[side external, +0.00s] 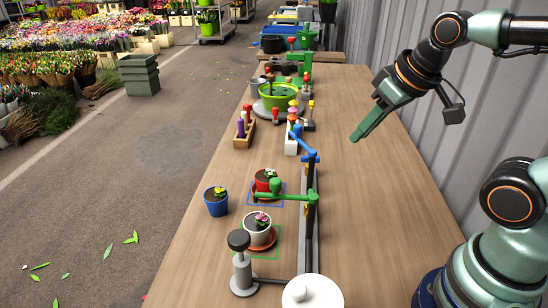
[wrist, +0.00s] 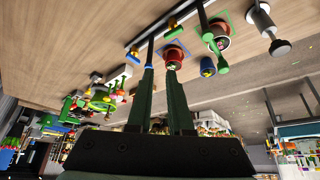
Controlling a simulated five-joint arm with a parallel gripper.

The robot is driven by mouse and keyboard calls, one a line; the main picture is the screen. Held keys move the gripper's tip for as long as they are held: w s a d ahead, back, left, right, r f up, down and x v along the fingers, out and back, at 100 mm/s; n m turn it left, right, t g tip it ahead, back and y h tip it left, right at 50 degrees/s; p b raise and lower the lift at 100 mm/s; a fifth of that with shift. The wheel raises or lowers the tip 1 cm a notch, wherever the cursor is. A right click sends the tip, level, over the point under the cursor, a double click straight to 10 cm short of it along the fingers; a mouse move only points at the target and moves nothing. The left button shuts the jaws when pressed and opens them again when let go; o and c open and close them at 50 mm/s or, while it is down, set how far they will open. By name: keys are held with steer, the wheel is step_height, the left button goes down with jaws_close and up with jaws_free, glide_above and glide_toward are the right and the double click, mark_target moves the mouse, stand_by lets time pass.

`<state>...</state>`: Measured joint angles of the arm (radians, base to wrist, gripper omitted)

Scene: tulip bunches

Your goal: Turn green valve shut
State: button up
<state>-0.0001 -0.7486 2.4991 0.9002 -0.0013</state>
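The green valve (side external: 287,194) is a green lever with a knob, set on the dark upright rail. Its arm points left across the table, past the red pot. In the wrist view, which is upside down, the green lever (wrist: 215,52) shows right of the fingers. A blue lever valve (side external: 303,143) sits farther back on the same rail. My gripper (side external: 357,136) hangs in the air right of the rail, apart from both valves. In the wrist view my gripper (wrist: 160,75) shows two dark green fingers with an empty gap between them.
A red pot (side external: 266,181) stands on a blue-outlined square and a white pot (side external: 257,230) on a green-outlined one. A blue pot (side external: 216,202) is at the left. A black-knobbed post (side external: 240,262) stands in front. The table right of the rail is clear.

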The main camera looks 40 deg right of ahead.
mark_target(311, 191)
steer(key=o, duration=1)
steer(key=shift+w+a+f+n+g, duration=0.15)
steer(key=shift+w+n+g, duration=0.15)
steer(key=shift+w+n, duration=0.15)
steer(key=shift+o, duration=0.3)
steer(key=w+a+f+n+g, duration=0.2)
steer(key=w+f+n+g, duration=0.2)
steer(key=w+f+n, duration=0.1)
steer(key=shift+w+a+f+n, duration=0.3)
steer(key=shift+w+n, duration=0.45)
steer(key=shift+w, duration=0.25)
steer(key=shift+n+g, duration=0.4)
steer(key=shift+g, duration=0.1)
steer(key=f, duration=1.3)
steer(key=shift+w+a, duration=0.15)
steer(key=shift+w, duration=0.2)
steer(key=shift+c, duration=0.3)
steer(key=c, duration=1.3)
